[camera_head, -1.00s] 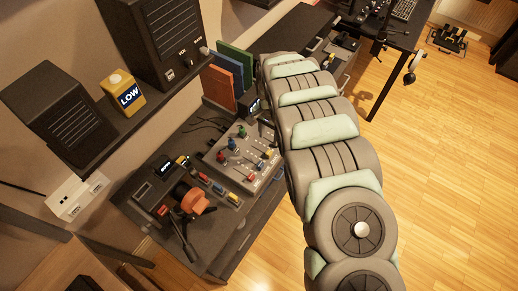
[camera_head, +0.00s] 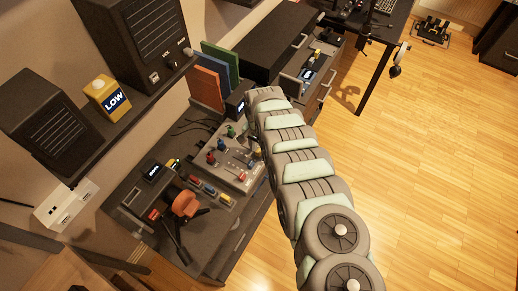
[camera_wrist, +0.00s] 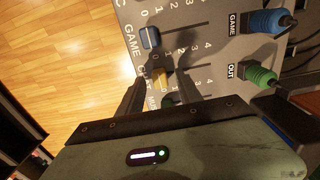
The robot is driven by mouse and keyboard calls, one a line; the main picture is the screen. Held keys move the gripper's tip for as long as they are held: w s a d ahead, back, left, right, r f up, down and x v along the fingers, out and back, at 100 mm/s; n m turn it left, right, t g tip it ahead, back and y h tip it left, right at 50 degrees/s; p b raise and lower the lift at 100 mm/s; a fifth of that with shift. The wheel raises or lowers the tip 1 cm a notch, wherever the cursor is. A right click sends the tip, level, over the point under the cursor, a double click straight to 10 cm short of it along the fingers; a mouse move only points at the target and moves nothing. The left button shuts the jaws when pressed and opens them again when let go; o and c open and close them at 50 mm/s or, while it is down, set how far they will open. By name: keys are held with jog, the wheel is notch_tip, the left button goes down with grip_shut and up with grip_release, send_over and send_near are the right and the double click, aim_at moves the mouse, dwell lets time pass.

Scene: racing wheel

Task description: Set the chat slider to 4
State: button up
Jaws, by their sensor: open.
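The grey mixer panel (camera_head: 236,178) lies on the desk, and it also shows in the wrist view (camera_wrist: 222,20). In the wrist view a yellow slider knob (camera_wrist: 161,77) sits in the row whose partly hidden label begins "CH". It is near the low end of its scale; the 4 mark is to its right. A blue knob (camera_wrist: 149,37) is in the GAME row above, and a green knob (camera_wrist: 168,102) is below, partly hidden. My gripper (camera_wrist: 159,84) is open, with its fingers on either side of the yellow knob. Contact cannot be told. The arm hides the gripper in the head view.
A blue GAME plug (camera_wrist: 268,21) and a green OUT plug (camera_wrist: 259,75) stand up from the panel at the right. An orange-topped device (camera_head: 185,204) is left of the mixer. Speakers (camera_head: 130,45) and a yellow LOW bottle (camera_head: 108,97) stand on the shelf.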

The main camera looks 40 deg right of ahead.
jog(key=shift+c, duration=0.3)
grip_shut()
dwell(1.2)
